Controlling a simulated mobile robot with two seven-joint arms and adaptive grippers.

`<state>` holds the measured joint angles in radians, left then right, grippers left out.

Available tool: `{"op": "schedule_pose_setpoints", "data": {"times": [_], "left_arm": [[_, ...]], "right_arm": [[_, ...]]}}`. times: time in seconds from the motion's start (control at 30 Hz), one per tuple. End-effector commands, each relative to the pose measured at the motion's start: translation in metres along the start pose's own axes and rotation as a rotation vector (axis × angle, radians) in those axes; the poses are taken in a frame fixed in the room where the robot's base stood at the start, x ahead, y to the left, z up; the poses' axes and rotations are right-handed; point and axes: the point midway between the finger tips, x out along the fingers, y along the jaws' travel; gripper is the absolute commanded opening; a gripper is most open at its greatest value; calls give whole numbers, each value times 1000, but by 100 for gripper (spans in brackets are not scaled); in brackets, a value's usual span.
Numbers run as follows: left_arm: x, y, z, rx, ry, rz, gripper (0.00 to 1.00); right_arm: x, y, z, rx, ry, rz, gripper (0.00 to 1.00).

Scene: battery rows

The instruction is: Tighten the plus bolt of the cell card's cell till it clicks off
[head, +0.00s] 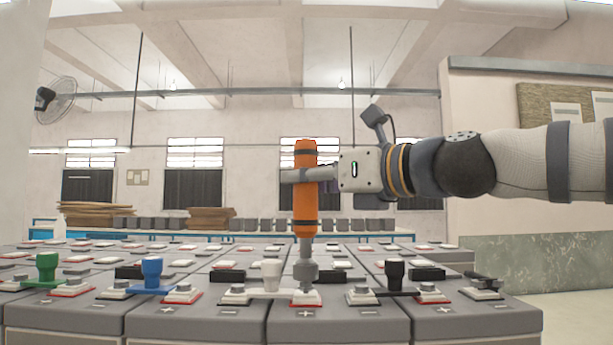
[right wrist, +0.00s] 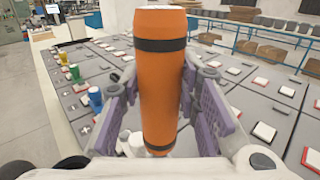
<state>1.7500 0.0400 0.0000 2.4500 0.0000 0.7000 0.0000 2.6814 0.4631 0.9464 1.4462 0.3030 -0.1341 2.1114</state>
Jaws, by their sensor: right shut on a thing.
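My right gripper (head: 306,175) is shut on an upright orange driver (head: 305,218) with black bands. The driver's grey socket end (head: 306,271) is down at a red-edged terminal (head: 305,298) in the front row, on a cell marked plus. The socket hides the bolt there, and I cannot tell how tight it is. In the right wrist view the orange driver (right wrist: 162,85) stands between the purple-padded fingers (right wrist: 162,100), and its lower end is hidden. A white-handled link (head: 271,275) lies just left of the socket. My left gripper is not in view. I cannot make out a cell card.
Front-row links with green (head: 47,267), blue (head: 152,272) and black (head: 396,274) handles stand near the driver. A loose dark piece (head: 484,281) lies on the right-end terminal. More grey cells stretch behind, and a blue-framed bench (head: 380,235) stands at the back.

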Motion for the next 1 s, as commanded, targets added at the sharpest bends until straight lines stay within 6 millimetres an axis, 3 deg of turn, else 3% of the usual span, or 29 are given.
{"op": "schedule_pose_setpoints", "data": {"times": [1.0], "left_arm": [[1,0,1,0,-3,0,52]], "right_arm": [[0,1,-10,-1,-3,0,0]]}}
